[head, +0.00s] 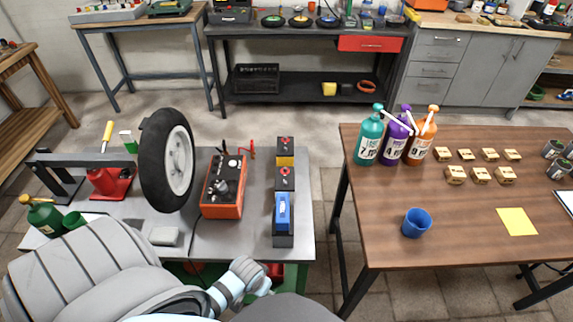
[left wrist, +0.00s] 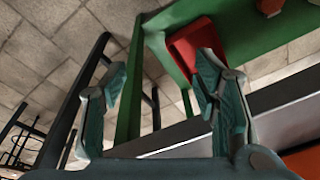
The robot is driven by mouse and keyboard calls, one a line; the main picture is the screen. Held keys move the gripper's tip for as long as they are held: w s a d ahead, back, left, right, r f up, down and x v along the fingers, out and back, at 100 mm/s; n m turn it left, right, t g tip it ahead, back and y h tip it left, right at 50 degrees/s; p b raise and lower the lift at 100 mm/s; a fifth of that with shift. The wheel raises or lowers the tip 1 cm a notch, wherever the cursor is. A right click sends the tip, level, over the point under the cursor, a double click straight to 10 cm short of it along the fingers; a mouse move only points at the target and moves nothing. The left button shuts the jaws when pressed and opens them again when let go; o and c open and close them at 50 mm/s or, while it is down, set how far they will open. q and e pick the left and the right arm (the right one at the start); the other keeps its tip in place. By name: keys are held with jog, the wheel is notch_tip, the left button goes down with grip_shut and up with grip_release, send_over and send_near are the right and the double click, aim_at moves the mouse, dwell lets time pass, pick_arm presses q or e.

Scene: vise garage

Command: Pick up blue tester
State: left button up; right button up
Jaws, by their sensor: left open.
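The blue tester (head: 283,212) stands at the front right of the grey metal workbench, on or in a dark block. Behind it are a dark unit with a red top (head: 285,178) and a yellow-and-black one (head: 285,150). My left gripper is open and empty in the left wrist view (left wrist: 165,95), its two teal fingers wide apart. In the head view my left wrist is by the bench's front edge, left of and nearer than the blue tester; the fingers are not clear there. The blue tester is not recognisable in the left wrist view. My right gripper is not in view.
An orange charger-like box (head: 222,188) and an upright wheel (head: 168,160) stand left of the tester. The workbench's green frame (left wrist: 150,60) and a red bin (left wrist: 195,45) are close to my left fingers. A wooden table (head: 450,235) stands right, across a floor gap.

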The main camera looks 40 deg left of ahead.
pick_arm(q)
jog(key=w+a+r+n+p, duration=0.15)
jog(key=w+r, duration=0.25)
jog(key=r, duration=0.4)
jog(key=w+d+r+p, duration=0.1)
jog(key=w+r+p, duration=0.1)
jog(key=w+r, duration=0.4)
notch_tip(320, 180, up, 14)
jog(key=n+g, duration=0.2)
jog(key=n, duration=0.3)
send_over(282, 207)
jog(key=w, duration=0.1)
jog(key=shift+h, duration=0.4)
jog(key=f, duration=0.4)
jog(key=f+b, duration=0.1)
jog(key=f, duration=0.4)
jog(key=s+f+b, duration=0.1)
jog(key=f, duration=0.3)
jog(key=shift+d+f, duration=0.1)
jog(key=shift+f, duration=0.2)
grip_shut()
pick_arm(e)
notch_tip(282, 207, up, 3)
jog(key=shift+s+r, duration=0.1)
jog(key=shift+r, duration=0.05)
pick_arm(q)
jog(key=shift+r, duration=0.15)
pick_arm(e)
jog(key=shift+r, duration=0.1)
